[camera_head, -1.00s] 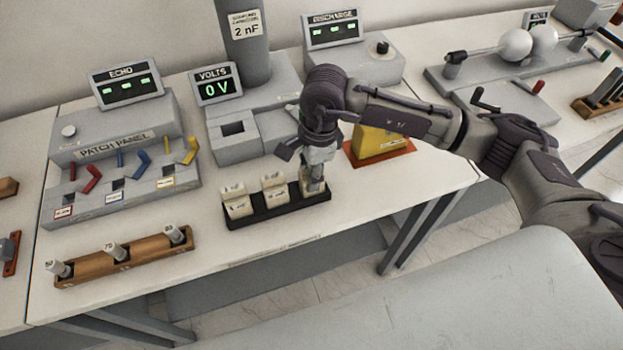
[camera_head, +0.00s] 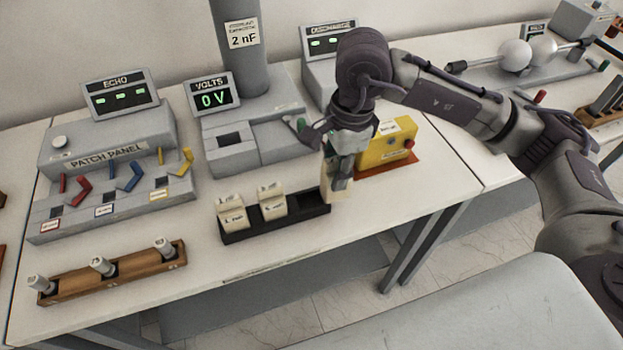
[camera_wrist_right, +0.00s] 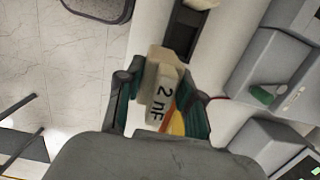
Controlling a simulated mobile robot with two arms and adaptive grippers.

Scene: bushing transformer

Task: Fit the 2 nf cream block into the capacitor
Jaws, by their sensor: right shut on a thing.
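My right gripper (camera_head: 340,170) is shut on a cream block (camera_head: 338,190), held at the right end of the black rack and raised above it. In the right wrist view the cream block (camera_wrist_right: 160,92) sits between the fingers and reads 2 nF. The capacitor (camera_head: 240,125) is a grey stepped unit with a tall column, a sign reading 2 nF, and a dark square socket (camera_head: 229,139) in its front part. The display beside it reads 0 V. My left gripper is not in view.
The black rack (camera_head: 262,232) holds two other cream blocks (camera_head: 232,212) and has an empty right slot. A yellow box (camera_head: 388,150) stands close behind my right gripper. The patch panel (camera_head: 105,190) and a wooden rack (camera_head: 115,275) with several pegs are at left.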

